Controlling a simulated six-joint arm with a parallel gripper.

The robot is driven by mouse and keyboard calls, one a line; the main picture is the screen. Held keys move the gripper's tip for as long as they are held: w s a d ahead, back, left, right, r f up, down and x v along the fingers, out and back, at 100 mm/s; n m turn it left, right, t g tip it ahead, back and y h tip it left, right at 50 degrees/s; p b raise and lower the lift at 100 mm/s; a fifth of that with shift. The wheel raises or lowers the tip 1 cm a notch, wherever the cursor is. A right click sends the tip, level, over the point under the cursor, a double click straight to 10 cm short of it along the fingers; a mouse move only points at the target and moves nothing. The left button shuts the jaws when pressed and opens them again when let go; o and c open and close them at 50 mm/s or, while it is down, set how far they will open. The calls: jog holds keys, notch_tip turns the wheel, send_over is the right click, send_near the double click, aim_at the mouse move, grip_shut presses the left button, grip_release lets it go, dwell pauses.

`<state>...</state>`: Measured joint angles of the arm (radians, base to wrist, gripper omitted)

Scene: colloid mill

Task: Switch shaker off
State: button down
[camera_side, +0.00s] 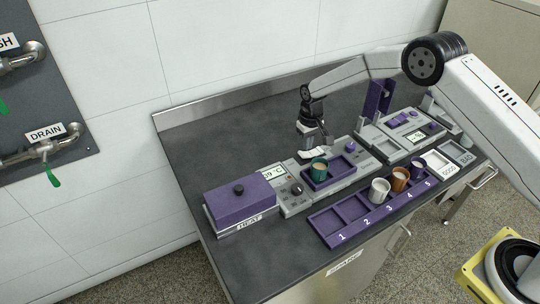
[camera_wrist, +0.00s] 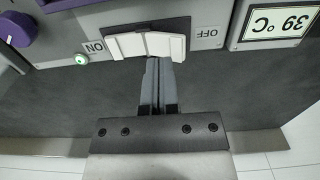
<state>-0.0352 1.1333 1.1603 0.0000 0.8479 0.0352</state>
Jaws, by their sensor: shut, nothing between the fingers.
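The shaker's white rocker switch (camera_wrist: 125,45) is in the wrist view, between an ON label (camera_wrist: 95,47) and an OFF label (camera_wrist: 207,32). A small lamp (camera_wrist: 82,59) beside ON glows green. My gripper (camera_wrist: 153,62) is shut and empty, its fingertips at the switch's near edge close to its middle. I cannot tell whether they touch it. In the side view my gripper (camera_side: 313,138) points down behind the shaker's purple tray (camera_side: 341,171). A teal cup (camera_side: 319,168) stands in that tray.
A purple heater box (camera_side: 240,200) and a 39 °C display (camera_side: 272,171) are left of the shaker. A numbered purple rack (camera_side: 328,226) in front holds several cups. A scale-like unit (camera_side: 417,134) stands right. Bare worktop (camera_side: 215,137) lies behind.

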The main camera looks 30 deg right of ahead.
aim_at(307, 154)
jog(key=shift+f, duration=1.4)
dwell(1.3)
jog(key=shift+r, duration=3.45)
jog(key=shift+s+r, duration=0.1)
jog(key=shift+r, duration=0.1)
jog(key=shift+s+r, duration=0.15)
jog(key=shift+r, duration=0.05)
jog(key=s+r+t, duration=0.1)
jog(key=s+r, duration=0.2)
jog(key=s, duration=0.6)
jog(key=s+d+r, duration=0.1)
jog(key=s+r, duration=0.2)
jog(key=s, duration=0.7)
jog(key=s+d+r+t, duration=0.1)
jog(key=s+r, duration=0.2)
jog(key=s, duration=0.7)
jog(key=shift+r+t, duration=0.3)
jog(key=shift+r, duration=0.1)
